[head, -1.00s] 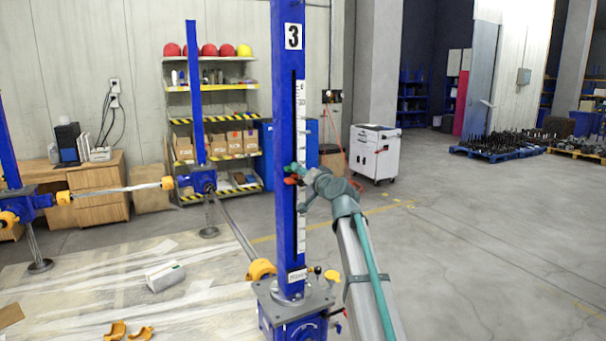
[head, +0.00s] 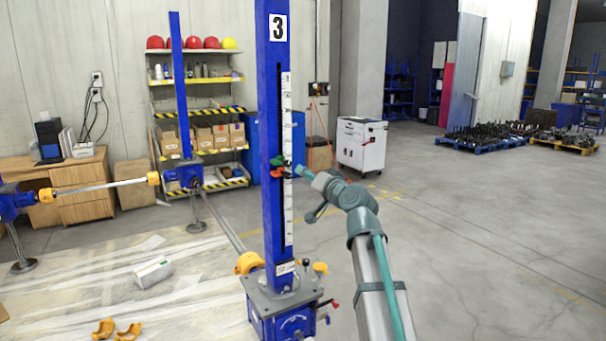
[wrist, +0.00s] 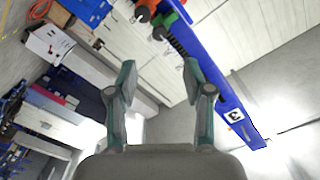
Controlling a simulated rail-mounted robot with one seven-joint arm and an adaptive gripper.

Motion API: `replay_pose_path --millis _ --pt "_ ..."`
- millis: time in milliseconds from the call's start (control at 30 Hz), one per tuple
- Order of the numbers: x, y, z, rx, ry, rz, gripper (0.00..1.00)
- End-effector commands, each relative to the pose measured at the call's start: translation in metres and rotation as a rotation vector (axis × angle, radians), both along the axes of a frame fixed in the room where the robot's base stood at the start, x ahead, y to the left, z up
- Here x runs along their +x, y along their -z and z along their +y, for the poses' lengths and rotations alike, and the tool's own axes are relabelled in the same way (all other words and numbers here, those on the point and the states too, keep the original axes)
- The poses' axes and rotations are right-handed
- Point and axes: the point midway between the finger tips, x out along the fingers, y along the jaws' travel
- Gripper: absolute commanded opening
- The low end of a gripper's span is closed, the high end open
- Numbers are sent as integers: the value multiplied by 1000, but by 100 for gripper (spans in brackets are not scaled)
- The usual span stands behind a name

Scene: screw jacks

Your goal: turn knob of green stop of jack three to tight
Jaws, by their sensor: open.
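Jack three is a blue upright column (head: 270,120) with a "3" plate and a white scale in the head view. A small green stop (head: 276,160) sits on it, just above a red stop (head: 276,173). My gripper (head: 300,171) is just right of the stops, apart from them. In the wrist view my gripper (wrist: 159,68) is open and empty, its fingers wide apart. Which part is the green stop's knob is unclear.
Jack three's grey-topped base (head: 285,300) has small red and yellow parts. A shaft (head: 222,225) runs from it to another blue jack (head: 185,175). A shelf (head: 200,120) and white cabinet (head: 361,145) stand behind.

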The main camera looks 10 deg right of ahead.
Motion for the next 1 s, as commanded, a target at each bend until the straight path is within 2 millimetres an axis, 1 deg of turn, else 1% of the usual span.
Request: replay_pose_path --millis 267,367,467,700,800,900,1000 --pt "-1 0 0 0 0 0 51" --pt "3 -4 2 -7 -5 2 51" --pt "5 -2 3 -93 -5 -25 51" --pt "10 -3 4 -430 -4 -136 51" --pt "10 -3 3 -533 -1 -171 51" --pt "12 -4 4 -589 -1 -188 51" --pt "19 -5 5 -603 -1 -193 51"
